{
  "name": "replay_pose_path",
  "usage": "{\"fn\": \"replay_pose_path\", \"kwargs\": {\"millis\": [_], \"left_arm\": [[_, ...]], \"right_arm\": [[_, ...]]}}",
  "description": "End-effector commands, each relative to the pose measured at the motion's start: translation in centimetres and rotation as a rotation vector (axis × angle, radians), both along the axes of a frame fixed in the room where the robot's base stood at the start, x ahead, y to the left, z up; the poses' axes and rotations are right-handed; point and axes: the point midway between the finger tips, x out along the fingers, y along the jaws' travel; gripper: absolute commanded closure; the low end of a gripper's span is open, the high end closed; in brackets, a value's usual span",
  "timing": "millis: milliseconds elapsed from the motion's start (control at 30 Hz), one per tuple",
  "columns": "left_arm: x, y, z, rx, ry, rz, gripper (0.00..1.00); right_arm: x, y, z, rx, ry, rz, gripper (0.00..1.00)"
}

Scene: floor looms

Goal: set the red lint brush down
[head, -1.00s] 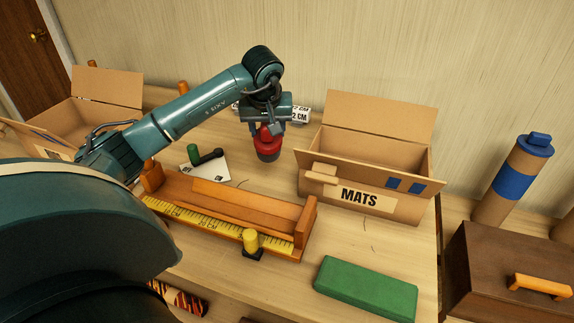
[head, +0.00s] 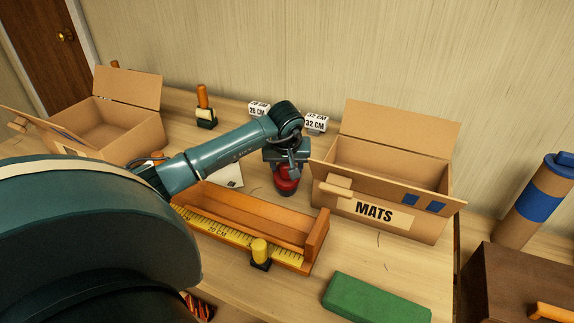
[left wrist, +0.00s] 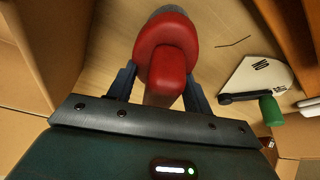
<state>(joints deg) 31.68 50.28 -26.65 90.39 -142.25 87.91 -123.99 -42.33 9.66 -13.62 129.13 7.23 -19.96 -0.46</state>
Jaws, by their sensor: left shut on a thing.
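The red lint brush (head: 287,184) hangs below my left gripper (head: 286,168) in the head view, beside the left side of the MATS box. In the left wrist view the red lint brush (left wrist: 166,55) sits between the two fingers of my left gripper (left wrist: 158,84), which are shut on its red handle. Its grey end points away from the gripper, toward the table. I cannot tell whether that end touches the wood. My right gripper is not in view.
The open MATS box (head: 420,222) stands close on the right. A wooden tray with a yellow ruler (head: 215,230) lies in front, and a green block (head: 376,298) at the front right. Another open box (head: 125,125) stands at the left. A brush with an orange handle (head: 203,105) stands behind.

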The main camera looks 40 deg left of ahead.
Motion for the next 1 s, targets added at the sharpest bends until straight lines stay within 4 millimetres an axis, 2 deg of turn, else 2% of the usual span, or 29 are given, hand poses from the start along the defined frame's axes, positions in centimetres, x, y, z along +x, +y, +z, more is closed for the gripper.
{"fn": "replay_pose_path", "kwargs": {"millis": [267,300,533,800,900,1000], "left_arm": [[0.0,0.0,-0.2,0.001,-0.002,0.0,0.86],[0.0,0.0,-0.2,0.001,-0.001,0.0,0.48],[0.0,0.0,-0.2,0.0,-0.001,0.0,0.29],[0.0,0.0,0.0,0.0,-0.001,0.0,0.28],[0.0,-0.1,0.7,0.001,-0.003,-0.002,0.28],[-0.4,-0.5,2.2,0.002,-0.006,-0.003,0.28]], "right_arm": [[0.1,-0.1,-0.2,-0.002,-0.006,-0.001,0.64],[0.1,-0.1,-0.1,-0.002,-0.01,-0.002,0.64],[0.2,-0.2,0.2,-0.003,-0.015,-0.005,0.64],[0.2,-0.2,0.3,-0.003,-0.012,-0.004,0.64],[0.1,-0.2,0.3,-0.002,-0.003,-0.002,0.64],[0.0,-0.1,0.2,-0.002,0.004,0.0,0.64]]}}
